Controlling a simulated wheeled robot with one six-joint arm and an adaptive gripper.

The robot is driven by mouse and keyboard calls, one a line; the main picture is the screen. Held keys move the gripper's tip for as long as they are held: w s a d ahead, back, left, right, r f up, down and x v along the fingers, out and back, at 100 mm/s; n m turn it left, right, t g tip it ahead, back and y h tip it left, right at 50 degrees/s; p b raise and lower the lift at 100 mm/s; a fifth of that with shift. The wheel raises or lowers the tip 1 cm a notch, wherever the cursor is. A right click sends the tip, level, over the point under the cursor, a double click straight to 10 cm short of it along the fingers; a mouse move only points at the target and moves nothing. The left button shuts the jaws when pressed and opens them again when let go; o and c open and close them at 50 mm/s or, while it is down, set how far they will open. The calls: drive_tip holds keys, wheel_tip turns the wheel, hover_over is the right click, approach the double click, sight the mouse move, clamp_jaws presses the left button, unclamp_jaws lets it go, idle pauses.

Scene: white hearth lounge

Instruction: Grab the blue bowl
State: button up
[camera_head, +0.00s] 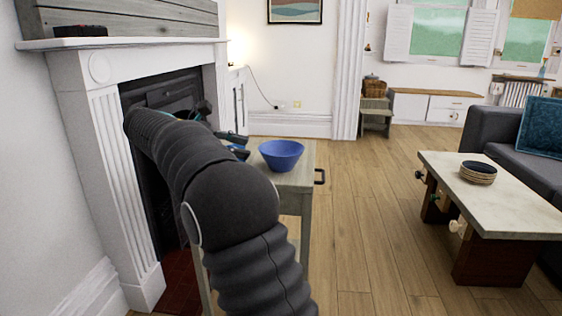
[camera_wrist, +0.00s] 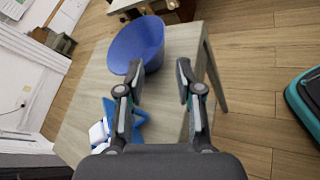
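The blue bowl (camera_head: 281,154) stands upright near the right part of a small wooden table (camera_head: 297,181) in the head view. It also shows in the wrist view (camera_wrist: 137,45), ahead of my gripper and a little to the left. My gripper (camera_wrist: 158,72) is open, its two fingers apart with nothing between them. The left fingertip appears close to the bowl's near side; I cannot tell whether it touches. In the head view my arm hides much of the table, and the gripper's fingers (camera_head: 236,144) show just left of the bowl.
A blue object with a white part (camera_wrist: 125,123) lies on the table beside my gripper's left finger. A white fireplace (camera_head: 100,140) stands close on the left. A coffee table (camera_head: 500,200) with stacked dishes (camera_head: 478,173) and a dark sofa (camera_head: 495,130) are at the right. Wooden floor between is clear.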

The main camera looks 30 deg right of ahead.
sight(284, 157)
drive_tip(key=b+x, duration=0.2)
drive_tip(key=x, duration=1)
drive_tip(key=shift+s+d+f+b, duration=0.2)
drive_tip(key=shift+d+b, duration=0.05)
drive_tip(key=shift+b, duration=0.05)
clamp_jaws()
